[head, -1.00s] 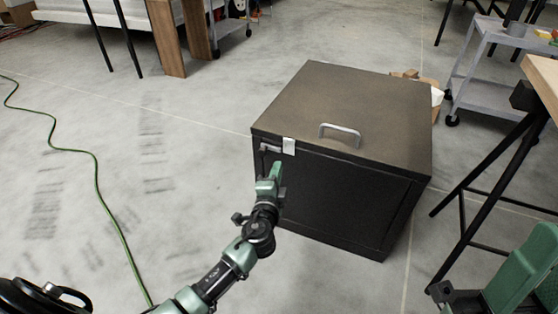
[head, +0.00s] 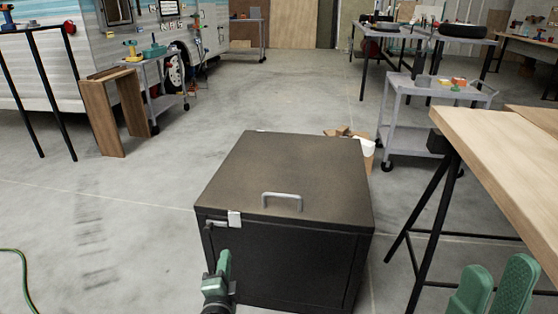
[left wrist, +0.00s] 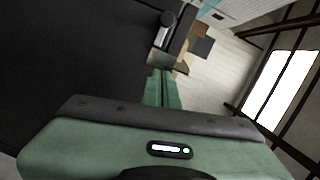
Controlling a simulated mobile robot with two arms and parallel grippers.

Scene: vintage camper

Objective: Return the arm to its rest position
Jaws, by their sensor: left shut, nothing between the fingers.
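My left gripper (head: 224,258) is at the lower middle of the head view, in front of the black cabinet's door near its left side. Its green fingers are shut together and hold nothing. In the left wrist view its closed fingers (left wrist: 163,90) point away from the camera, beside a large dark surface. I cannot tell whether the fingers touch the cabinet. Most of the left arm is below the head view. My right gripper (head: 497,275) shows at the bottom right, with its two green fingers apart and nothing visible between them.
The black cabinet (head: 270,172) stands closed on the floor, with a handle (head: 282,201) on top and a latch with a white tag (head: 234,219) at its front left. A wooden table (head: 500,150) is at right. A grey cart (head: 415,110) stands behind.

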